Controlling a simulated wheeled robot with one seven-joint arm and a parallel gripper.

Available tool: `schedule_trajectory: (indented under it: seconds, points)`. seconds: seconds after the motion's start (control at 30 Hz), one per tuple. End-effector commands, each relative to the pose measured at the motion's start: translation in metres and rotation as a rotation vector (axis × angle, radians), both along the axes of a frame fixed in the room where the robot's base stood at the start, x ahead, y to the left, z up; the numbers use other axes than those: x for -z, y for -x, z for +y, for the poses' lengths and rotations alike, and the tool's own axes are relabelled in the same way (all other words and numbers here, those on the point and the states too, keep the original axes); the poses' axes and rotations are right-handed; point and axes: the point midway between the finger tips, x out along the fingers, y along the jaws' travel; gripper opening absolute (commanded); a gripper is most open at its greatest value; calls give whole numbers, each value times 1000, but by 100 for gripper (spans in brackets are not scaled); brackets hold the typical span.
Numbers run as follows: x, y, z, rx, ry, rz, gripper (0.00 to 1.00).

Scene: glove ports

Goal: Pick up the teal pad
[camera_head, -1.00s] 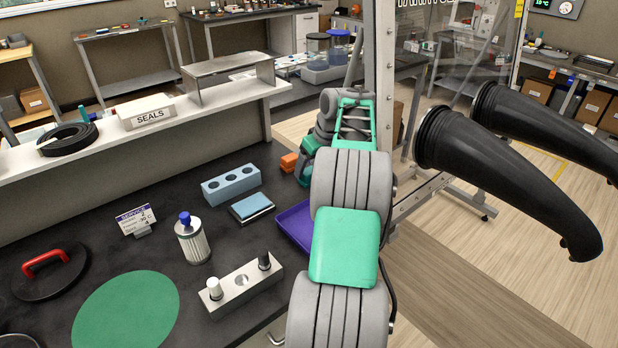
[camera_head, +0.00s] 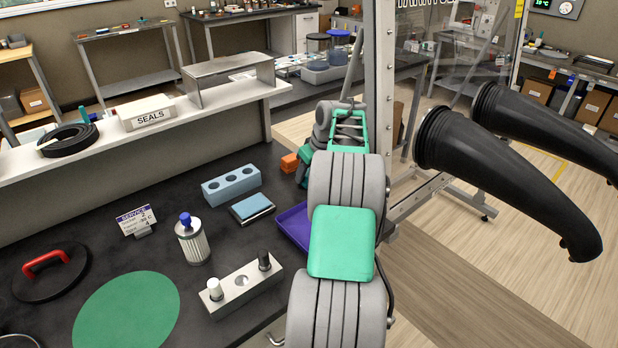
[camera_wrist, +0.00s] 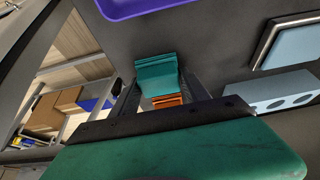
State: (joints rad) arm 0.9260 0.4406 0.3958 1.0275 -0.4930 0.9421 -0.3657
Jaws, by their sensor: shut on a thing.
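The teal pad (camera_wrist: 157,72) is a small ridged block in the wrist view. It sits between the two dark fingers of my gripper (camera_wrist: 162,90), which is shut on it. An orange piece (camera_wrist: 167,100) shows just below the pad in the wrist view; I cannot tell whether it touches the pad. In the head view my own arm hides most of the gripper and the pad. Whether the pad is clear of the bench cannot be told.
A purple tray (camera_head: 293,228) lies beside my arm; it also shows in the wrist view (camera_wrist: 140,6). A blue block with holes (camera_head: 231,186) and a light-blue pad in a dark frame (camera_head: 252,207) are close by on the left. Black glove sleeves (camera_head: 500,165) stick out at right.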

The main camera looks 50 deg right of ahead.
Motion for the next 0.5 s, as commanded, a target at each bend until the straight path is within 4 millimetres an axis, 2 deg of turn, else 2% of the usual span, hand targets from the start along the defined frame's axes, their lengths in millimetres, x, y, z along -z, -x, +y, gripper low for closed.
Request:
schedule_trajectory:
  seconds: [0.03, 0.2, 0.5]
  points:
    - [0, 0, 0, 0, 0, 0, 28]
    - [0, 0, 0, 0, 0, 0, 15]
    - [-4, 0, 0, -1, 1, -1, 15]
